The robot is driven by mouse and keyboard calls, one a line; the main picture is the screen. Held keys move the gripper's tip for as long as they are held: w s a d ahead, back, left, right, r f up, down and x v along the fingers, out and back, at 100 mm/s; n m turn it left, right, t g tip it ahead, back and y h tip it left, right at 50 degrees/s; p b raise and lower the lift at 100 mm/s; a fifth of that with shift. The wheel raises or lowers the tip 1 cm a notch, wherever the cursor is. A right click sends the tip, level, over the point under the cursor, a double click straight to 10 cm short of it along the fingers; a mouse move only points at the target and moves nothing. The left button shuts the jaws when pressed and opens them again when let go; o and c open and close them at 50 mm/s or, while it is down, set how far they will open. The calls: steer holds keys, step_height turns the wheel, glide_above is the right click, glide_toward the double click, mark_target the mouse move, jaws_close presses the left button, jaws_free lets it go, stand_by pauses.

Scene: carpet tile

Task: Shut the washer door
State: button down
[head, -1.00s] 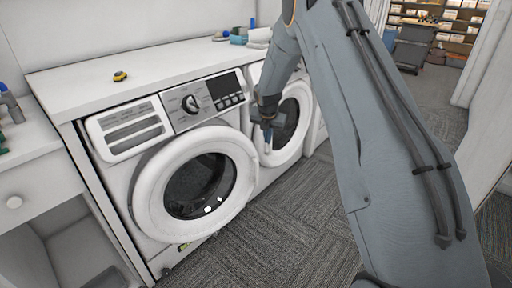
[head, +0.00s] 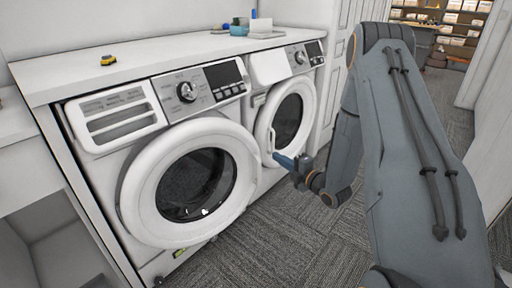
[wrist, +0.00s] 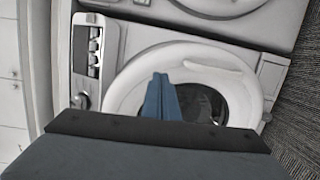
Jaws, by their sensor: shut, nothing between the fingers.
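The nearer white washer (head: 222,117) stands at the left, with its round door (head: 138,190) in front. The door has a dark glass window (head: 195,185). Its thick ring stands out from the washer front, but I cannot tell how wide any gap is. In the wrist view the door ring (wrist: 130,85) and its handle recess (wrist: 215,66) lie beyond my fingers. My gripper (head: 279,158) is shut and empty, to the right of this door and in front of the second washer. Its blue fingers (wrist: 160,85) hide part of the window in the wrist view.
A second washer with its own round door (head: 288,118) stands to the right. A white countertop (head: 160,62) covers both, holding a yellow tape measure (head: 108,60) and a blue cup (head: 239,28). Grey carpet (head: 250,245) is clear in front. A white wall bounds the right.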

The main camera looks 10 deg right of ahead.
mark_target(251, 139)
steer(key=shift+t+y, duration=0.3)
steer(key=x, duration=1.3)
steer(key=shift+a+r, duration=0.25)
steer(key=shift+r, duration=0.05)
